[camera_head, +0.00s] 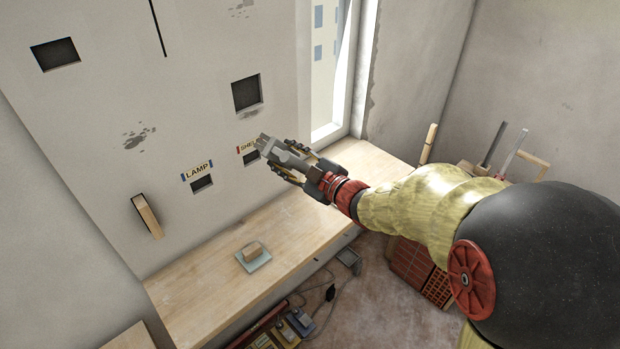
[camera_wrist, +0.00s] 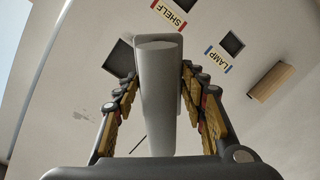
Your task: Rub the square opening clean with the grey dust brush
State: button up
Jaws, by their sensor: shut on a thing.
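My gripper (camera_head: 277,157) is shut on the grey dust brush (camera_wrist: 161,100), which stands lengthwise between the fingers in the wrist view. In the head view the brush (camera_head: 267,143) shows as a small grey piece at the fingertips, in front of the wall by the SHELF label. The square opening (camera_head: 247,93) is a dark recess in the wall, above and left of the gripper in the head view. In the wrist view the opening (camera_wrist: 119,60) shows left of the brush, which partly hides it. Whether the brush touches the wall cannot be told.
Smaller openings sit under the LAMP label (camera_head: 198,171) and the SHELF label (camera_head: 248,147). Another opening (camera_head: 55,54) is at upper left. A wooden block (camera_head: 147,216) sticks out of the wall. The bench (camera_head: 215,281) below holds a small block on a pad. A window is right.

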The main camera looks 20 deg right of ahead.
jog(key=shift+a+r+t, duration=0.1)
jog(key=shift+r+t, duration=0.05)
jog(key=shift+t, duration=0.45)
jog(key=b+x, duration=0.5)
jog(key=x, duration=0.6)
jog(key=shift+w+a, duration=0.1)
jog(key=shift+a, duration=0.05)
dwell(0.6)
jog(key=shift+w+a+b, duration=0.2)
jog(key=shift+w+b, duration=0.1)
jog(key=shift+w, duration=0.3)
jog(key=shift+b+x, duration=0.7)
jog(key=shift+x, duration=1.05)
dwell(0.7)
